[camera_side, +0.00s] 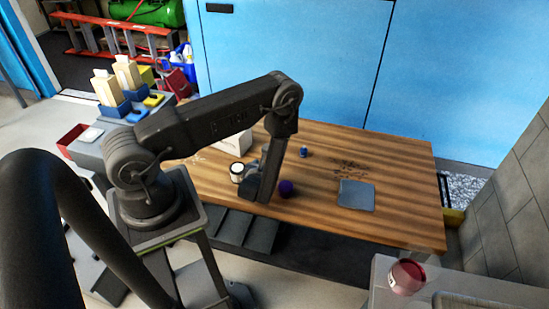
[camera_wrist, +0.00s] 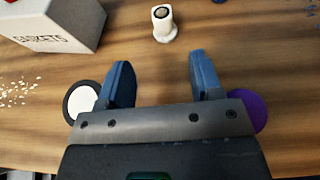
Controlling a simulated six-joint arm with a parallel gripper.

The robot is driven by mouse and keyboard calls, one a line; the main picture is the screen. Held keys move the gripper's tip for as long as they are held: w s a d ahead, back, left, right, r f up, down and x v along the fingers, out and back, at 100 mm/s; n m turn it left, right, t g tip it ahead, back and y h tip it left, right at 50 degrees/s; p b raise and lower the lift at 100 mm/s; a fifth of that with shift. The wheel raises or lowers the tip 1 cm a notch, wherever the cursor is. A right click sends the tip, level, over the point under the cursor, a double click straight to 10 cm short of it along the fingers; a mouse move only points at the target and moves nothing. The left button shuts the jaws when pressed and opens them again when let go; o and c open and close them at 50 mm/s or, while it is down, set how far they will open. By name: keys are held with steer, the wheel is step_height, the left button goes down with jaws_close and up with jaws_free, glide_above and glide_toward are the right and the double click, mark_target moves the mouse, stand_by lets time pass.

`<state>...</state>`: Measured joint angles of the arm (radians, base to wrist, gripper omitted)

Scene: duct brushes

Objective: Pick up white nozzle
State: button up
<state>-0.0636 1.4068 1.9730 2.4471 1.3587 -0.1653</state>
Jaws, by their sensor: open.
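The white nozzle (camera_wrist: 163,24) stands on the wooden table at the top of the wrist view, with a dark round opening on its top. My gripper (camera_wrist: 160,65) is open, its two blue-grey fingers apart with only bare table between them. The nozzle is beyond the fingertips, roughly in line with the gap and not touched. In the side view I cannot make out the nozzle; my arm appears to hide it.
A white box marked GASKETS (camera_wrist: 55,22) is left of the nozzle. A white-topped jar (camera_wrist: 80,101) and a purple round thing (camera_wrist: 254,112) lie close outside the fingers. A blue item (camera_side: 304,152) and grey cloth-like square (camera_side: 356,194) lie farther right on the table (camera_side: 405,205).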

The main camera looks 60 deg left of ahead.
steer(key=x, duration=0.8)
steer(key=shift+w+a, duration=0.1)
steer(key=shift+a, duration=0.05)
steer(key=shift+w+r+x, duration=0.1)
steer(key=shift+x, duration=1.2)
steer(key=shift+w+r+x, duration=0.1)
steer(key=shift+w+x, duration=0.05)
steer(key=shift+x, duration=1.15)
steer(key=shift+s, duration=0.1)
steer(key=shift+c, duration=0.3)
steer(key=c, duration=0.9)
